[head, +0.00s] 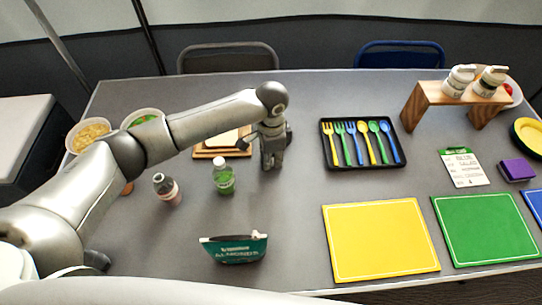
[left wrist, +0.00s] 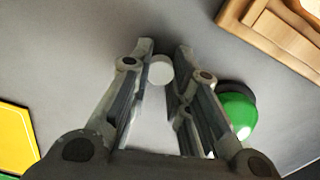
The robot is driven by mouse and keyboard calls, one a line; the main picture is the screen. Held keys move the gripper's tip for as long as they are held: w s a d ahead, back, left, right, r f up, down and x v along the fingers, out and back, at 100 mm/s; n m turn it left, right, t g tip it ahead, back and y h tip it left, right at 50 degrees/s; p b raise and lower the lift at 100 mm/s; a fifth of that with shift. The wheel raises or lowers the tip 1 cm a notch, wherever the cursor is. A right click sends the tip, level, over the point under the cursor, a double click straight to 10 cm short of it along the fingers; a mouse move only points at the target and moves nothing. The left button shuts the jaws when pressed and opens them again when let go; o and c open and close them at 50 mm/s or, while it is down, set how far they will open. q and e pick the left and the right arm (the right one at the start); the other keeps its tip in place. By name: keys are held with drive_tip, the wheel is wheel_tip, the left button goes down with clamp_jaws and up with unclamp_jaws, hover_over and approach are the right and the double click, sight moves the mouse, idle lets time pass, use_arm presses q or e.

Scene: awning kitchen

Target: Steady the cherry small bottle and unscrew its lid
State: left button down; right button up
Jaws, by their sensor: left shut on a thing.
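The small bottle with a dark top and a pinkish body (head: 166,190), which looks like the cherry one, stands upright on the grey table. No white lid shows on its top. My left gripper (head: 271,165) points down to the right of it, apart from it and past the green bottle. In the left wrist view its fingers (left wrist: 162,72) are shut on a small white round piece (left wrist: 160,70) that looks like a lid. That piece is hidden in the head view. My right gripper is not in view.
A green bottle with a white top (head: 224,182) stands between the gripper and the pinkish bottle. An almonds bag (head: 234,250) is in front. A black cutlery tray (head: 326,160) and a yellow mat (head: 380,242) lie right. Bare table lies between the bag and the gripper.

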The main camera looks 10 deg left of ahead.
use_arm(q)
drive_tip(key=shift+f, duration=0.1)
drive_tip(key=c, duration=1.4)
unclamp_jaws()
drive_tip(key=shift+o, duration=0.2)
wheel_tip(320, 180, up, 12)
